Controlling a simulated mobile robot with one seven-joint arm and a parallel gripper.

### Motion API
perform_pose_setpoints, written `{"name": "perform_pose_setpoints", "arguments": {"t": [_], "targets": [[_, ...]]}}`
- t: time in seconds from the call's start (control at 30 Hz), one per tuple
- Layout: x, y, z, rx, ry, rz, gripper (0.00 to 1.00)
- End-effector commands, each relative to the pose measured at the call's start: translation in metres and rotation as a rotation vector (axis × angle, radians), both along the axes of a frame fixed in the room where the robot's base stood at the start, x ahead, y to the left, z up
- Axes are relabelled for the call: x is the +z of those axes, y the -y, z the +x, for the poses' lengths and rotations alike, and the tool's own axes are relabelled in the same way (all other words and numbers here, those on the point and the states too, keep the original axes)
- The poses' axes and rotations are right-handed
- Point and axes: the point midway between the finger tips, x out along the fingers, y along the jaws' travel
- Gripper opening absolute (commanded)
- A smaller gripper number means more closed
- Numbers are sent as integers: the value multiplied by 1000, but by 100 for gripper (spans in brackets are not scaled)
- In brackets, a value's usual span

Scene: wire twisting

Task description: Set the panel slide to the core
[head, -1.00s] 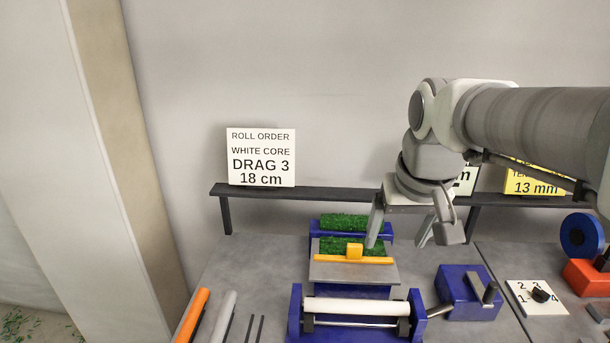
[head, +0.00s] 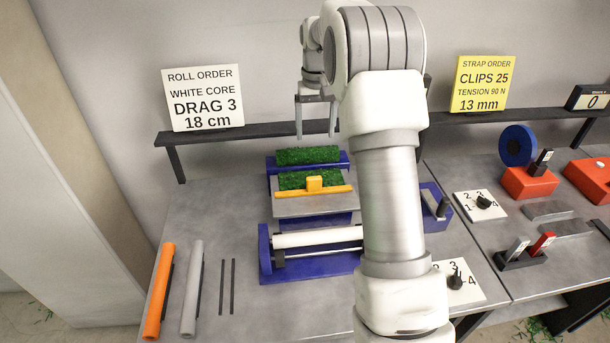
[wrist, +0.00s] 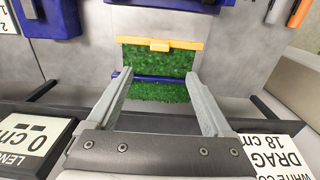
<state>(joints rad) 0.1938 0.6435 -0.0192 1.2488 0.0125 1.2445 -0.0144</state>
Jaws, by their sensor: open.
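A grey flat panel (head: 313,206) with an orange bar and block (head: 314,186) lies across a blue frame, with green turf (head: 308,156) behind it. The bar also shows in the wrist view (wrist: 160,44), beyond my fingertips. A white core (head: 316,237) lies across a blue stand (head: 265,262) in front of the panel. My gripper (head: 316,135) is open and empty, above the back end of the turf. In the wrist view my gripper (wrist: 160,76) has its fingers spread on either side of the turf (wrist: 160,92). My arm hides the right end of the stand.
A dark shelf rail (head: 200,134) runs behind, holding a white order card (head: 203,97) reading white core, drag 3, 18 cm. A length display (wrist: 28,140) reads 0 cm. Orange (head: 159,290) and grey (head: 192,298) rolls lie at left. A numbered dial (head: 456,282) stands at right.

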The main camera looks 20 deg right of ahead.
Motion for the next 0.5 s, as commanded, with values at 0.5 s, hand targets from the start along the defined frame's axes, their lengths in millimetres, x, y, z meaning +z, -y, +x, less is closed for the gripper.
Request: {"name": "perform_pose_setpoints", "arguments": {"t": [0.5], "targets": [[-79,1,2,-1,-10,2,85]]}}
